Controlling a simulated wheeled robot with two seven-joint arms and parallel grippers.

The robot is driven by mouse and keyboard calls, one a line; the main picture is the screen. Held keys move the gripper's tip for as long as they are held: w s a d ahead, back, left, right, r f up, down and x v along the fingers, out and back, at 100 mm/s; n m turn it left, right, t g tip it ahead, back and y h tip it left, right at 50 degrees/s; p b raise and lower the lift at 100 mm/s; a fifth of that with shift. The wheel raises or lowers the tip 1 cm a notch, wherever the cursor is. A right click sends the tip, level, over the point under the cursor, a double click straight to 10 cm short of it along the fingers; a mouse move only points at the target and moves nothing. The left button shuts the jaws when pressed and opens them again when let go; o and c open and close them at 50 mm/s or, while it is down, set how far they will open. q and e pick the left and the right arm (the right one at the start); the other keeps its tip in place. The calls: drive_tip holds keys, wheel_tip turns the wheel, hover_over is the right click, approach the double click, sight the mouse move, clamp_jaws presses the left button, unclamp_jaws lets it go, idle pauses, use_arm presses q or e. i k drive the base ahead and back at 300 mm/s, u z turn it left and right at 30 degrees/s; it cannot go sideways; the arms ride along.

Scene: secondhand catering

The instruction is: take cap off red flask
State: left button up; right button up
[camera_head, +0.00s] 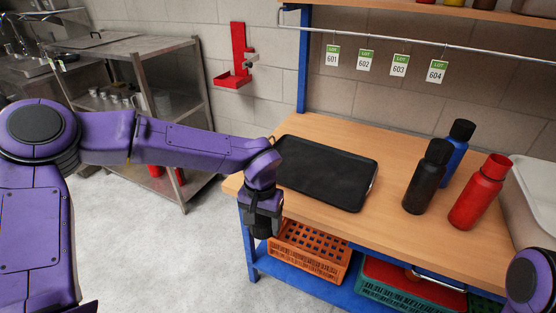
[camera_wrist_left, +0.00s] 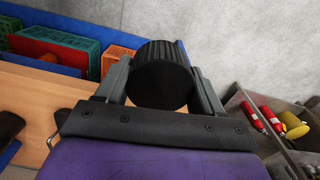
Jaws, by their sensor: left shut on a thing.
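The red flask (camera_head: 476,200) stands upright at the right of the wooden table. Its top end is red, and no black cap shows on it. A black flask (camera_head: 423,183) and a blue flask (camera_head: 455,153) with a black top stand just left of it. My left gripper (camera_head: 263,216) is far from the flasks, just off the table's left front edge, pointing down. It is shut on a black ribbed cap (camera_wrist_left: 162,76), seen between both fingers in the left wrist view. My right gripper is out of view; only part of my right arm shows at bottom right.
A black tray (camera_head: 326,173) lies on the left of the table. A pale bin (camera_head: 534,199) stands at the right end. Orange (camera_head: 309,251) and green (camera_head: 409,289) crates sit on the blue shelf below. A red wall bracket (camera_head: 238,58) hangs behind. Floor at left is clear.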

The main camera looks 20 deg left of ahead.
sight(485, 183)
drive_tip(key=u, duration=0.25)
drive_tip(key=i, duration=1.05)
drive_tip(key=z, duration=0.4)
